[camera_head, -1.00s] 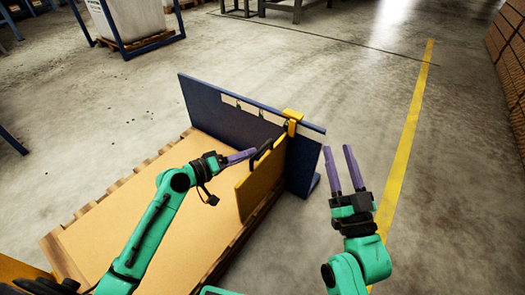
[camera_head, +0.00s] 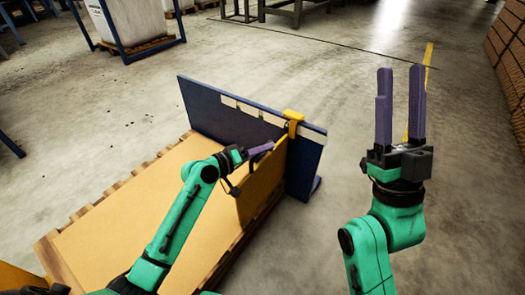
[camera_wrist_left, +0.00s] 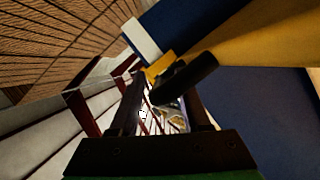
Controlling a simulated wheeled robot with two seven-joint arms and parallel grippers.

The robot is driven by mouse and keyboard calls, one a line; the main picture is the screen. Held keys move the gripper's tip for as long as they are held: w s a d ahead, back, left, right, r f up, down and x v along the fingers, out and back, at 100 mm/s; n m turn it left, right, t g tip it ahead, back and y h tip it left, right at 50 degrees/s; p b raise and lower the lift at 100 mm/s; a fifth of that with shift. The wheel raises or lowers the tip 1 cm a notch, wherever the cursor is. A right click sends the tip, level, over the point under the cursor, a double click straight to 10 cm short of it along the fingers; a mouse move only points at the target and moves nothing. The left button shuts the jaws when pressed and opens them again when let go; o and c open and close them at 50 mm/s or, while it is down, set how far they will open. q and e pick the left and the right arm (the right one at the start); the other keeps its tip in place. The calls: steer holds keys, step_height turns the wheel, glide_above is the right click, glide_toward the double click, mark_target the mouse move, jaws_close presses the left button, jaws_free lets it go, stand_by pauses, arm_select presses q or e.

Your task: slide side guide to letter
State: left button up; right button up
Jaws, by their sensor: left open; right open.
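The side guide (camera_head: 265,182) is a yellow panel standing across the wooden deck, with a yellow clip (camera_head: 293,119) hooked over the blue back wall (camera_head: 218,108). White patches (camera_head: 310,130) line the wall's top; no letters are readable. My left gripper (camera_head: 268,149) is open beside the guide's upper part, where the handle is largely hidden in the head view. In the left wrist view the dark handle (camera_wrist_left: 184,80) crosses in front of the open fingers; I cannot tell whether they touch it. My right gripper (camera_head: 401,70) is open, empty and raised, right of the wall.
The tan deck (camera_head: 125,208) left of the guide is bare. A yellow floor line (camera_head: 428,54) runs behind my right gripper. Brown stacked goods (camera_head: 508,50) stand at the far right. A white bulk bag in a blue frame (camera_head: 133,22) stands at the back left.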

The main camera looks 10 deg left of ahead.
arm_select(q)
steer(key=shift+c, duration=0.4)
jaws_close()
stand_by(0.9)
